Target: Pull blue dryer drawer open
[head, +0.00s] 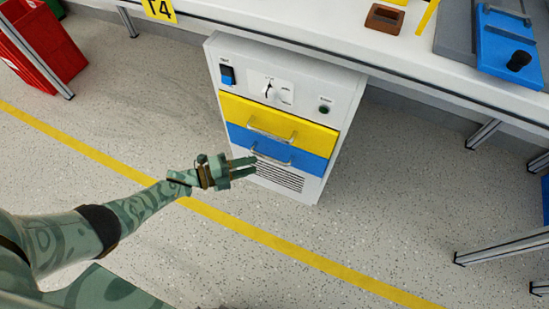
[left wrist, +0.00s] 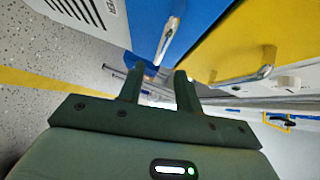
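The white dryer cabinet (head: 322,92) stands under the table edge. Its blue drawer (head: 308,160) sits below a yellow drawer (head: 300,127), and both look closed. The blue drawer has a metal bar handle (head: 284,162), which also shows in the left wrist view (left wrist: 171,38). My left gripper (head: 254,167) is at the left end of this handle, fingers apart. In the left wrist view the fingertips (left wrist: 157,70) are apart, with the handle's end appearing between them; I cannot tell whether it is within their reach. The left gripper holds nothing visible. My right gripper is not in view.
The yellow drawer's handle (left wrist: 243,77) is close to the left gripper's right finger. A white table (head: 400,62) overhangs the cabinet. A red bin (head: 45,50) stands at the far left. The speckled floor (head: 150,130) before the cabinet is clear.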

